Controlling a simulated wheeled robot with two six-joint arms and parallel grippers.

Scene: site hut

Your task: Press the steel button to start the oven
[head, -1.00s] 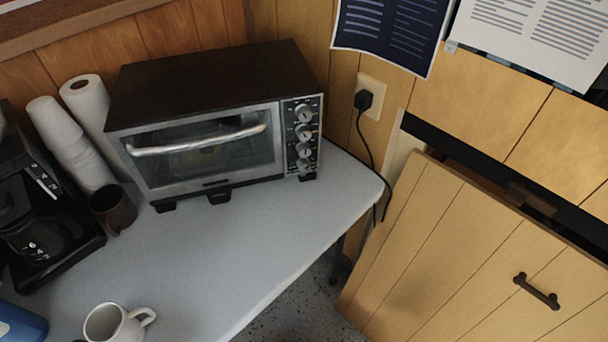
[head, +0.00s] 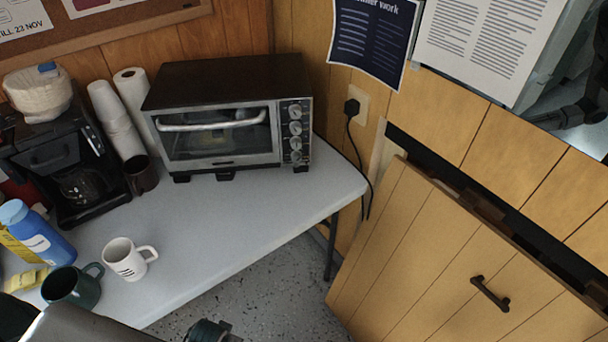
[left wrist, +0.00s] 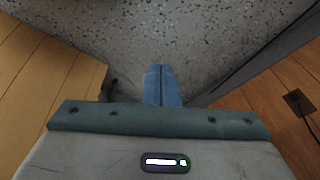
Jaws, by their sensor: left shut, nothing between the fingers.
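The toaster oven (head: 215,85) stands on the grey table against the wood-panelled wall, its glass door closed. Its control panel, at the right of the door, carries a column of round steel-coloured knobs (head: 295,127). The lowest round piece (head: 296,157) sits near the panel's bottom; I cannot tell whether it is the steel button. My left gripper (left wrist: 159,84) is shut and empty in the left wrist view, with the speckled floor beyond its blue fingers. In the head view my left arm is at the bottom edge, well apart from the oven. My right gripper is not in view.
A white mug (head: 122,262), a dark green mug (head: 68,288) and a blue bottle (head: 35,232) stand at the table's left. The tabletop before the oven (head: 225,205) is clear.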

